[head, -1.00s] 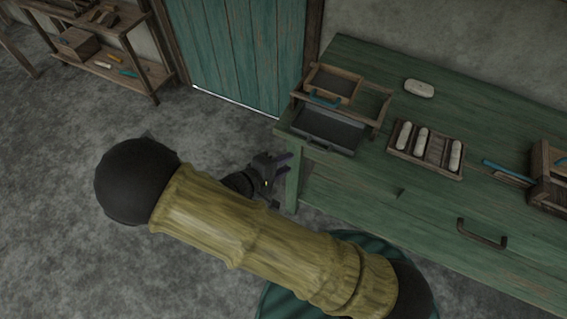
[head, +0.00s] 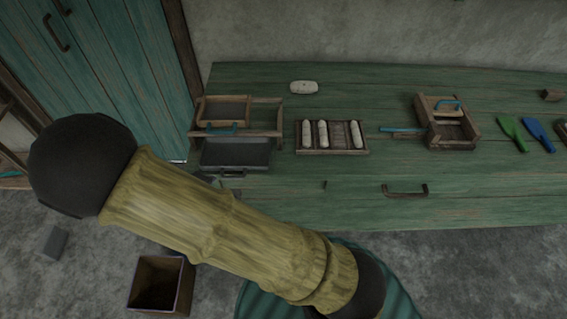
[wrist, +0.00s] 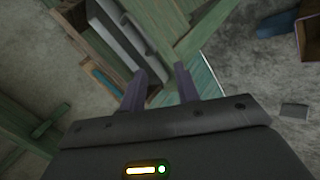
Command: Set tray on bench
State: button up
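A dark grey tray (head: 236,154) with a front handle sits in a wooden frame at the left end of the green bench (head: 390,95). A shallow wooden tray (head: 224,110) with a blue handle sits on the frame behind it; I cannot tell which one the task means. My gripper (wrist: 160,85) is open and empty in the wrist view, its two fingers apart. A grey tray-like part (wrist: 122,35) shows beyond the left finger, apart from it. In the head view my arm hides most of the gripper, close to the bench's front left corner.
A rack (head: 332,150) with white bobbins, a white oval block (head: 304,87), a wooden box (head: 447,130) with a blue handle and coloured paddles (head: 512,133) lie on the bench. An open box (head: 160,287) and grey block (head: 53,242) are on the floor.

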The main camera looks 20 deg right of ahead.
jog(key=d+r+m+g+y, duration=0.3)
jog(key=d+r+m+y, duration=0.2)
jog(key=d+r, duration=0.3)
jog(key=s+d+r+m+g, duration=0.2)
jog(key=s+d+r, duration=0.3)
jog(key=s+d, duration=0.4)
jog(key=shift+d+r+m, duration=0.3)
jog(key=shift+d+m, duration=0.5)
jog(key=shift+d, duration=0.4)
